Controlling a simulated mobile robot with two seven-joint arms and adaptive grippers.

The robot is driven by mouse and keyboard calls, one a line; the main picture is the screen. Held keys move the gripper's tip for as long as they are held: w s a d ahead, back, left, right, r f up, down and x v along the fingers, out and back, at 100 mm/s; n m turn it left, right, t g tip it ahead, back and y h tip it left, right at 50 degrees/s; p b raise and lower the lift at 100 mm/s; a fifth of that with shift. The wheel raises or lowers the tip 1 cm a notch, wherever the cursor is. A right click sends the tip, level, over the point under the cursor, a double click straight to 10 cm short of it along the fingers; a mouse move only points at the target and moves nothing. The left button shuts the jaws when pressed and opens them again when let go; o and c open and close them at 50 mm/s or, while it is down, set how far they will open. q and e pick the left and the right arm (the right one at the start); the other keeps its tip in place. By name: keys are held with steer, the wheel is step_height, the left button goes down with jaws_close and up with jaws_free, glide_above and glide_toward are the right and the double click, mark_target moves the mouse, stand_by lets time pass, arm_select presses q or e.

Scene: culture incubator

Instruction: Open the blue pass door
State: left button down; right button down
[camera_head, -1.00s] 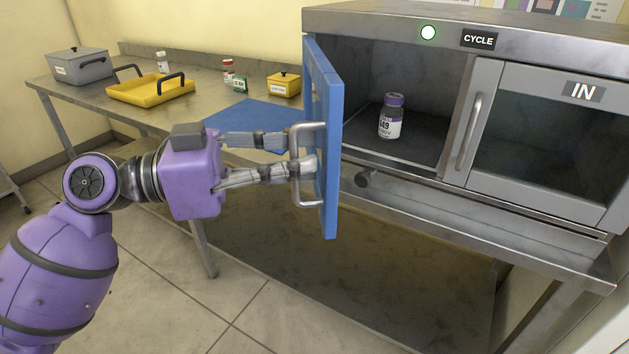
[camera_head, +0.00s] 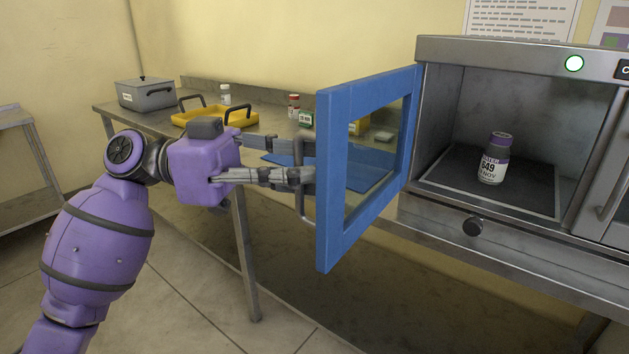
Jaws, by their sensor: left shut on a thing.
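The blue pass door (camera_head: 334,195) has a blue frame around a clear window and stands swung out to the left of the incubator opening. Its metal handle (camera_head: 304,200) is on the door's left face. My left gripper (camera_head: 305,172) is shut on this handle, its fingers reaching in from the left; the fingertips are partly hidden by the handle and door edge. Inside the open chamber (camera_head: 450,190), a vial (camera_head: 493,160) with a purple cap and a white label stands upright on the dark floor. My right gripper is not in view.
A steel table (camera_head: 262,125) behind holds a grey lidded box (camera_head: 146,94), a yellow tray (camera_head: 190,118), small bottles and a blue mat (camera_head: 280,160).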

arm_select(q)
steer(key=shift+w+a+f+b, duration=0.1)
steer(key=shift+w+a+b, duration=0.3)
steer(key=shift+w+a, duration=1.25)
steer(key=shift+a, duration=0.1)
steer(key=c, duration=1.8)
jaws_free()
steer(key=shift+s+a, duration=0.15)
steer(key=shift+a, duration=0.05)
steer(key=shift+c, duration=0.2)
steer(key=shift+d, duration=0.1)
steer(key=w+a, duration=0.1)
steer(key=a, duration=1.1)
steer(key=shift+w, duration=0.3)
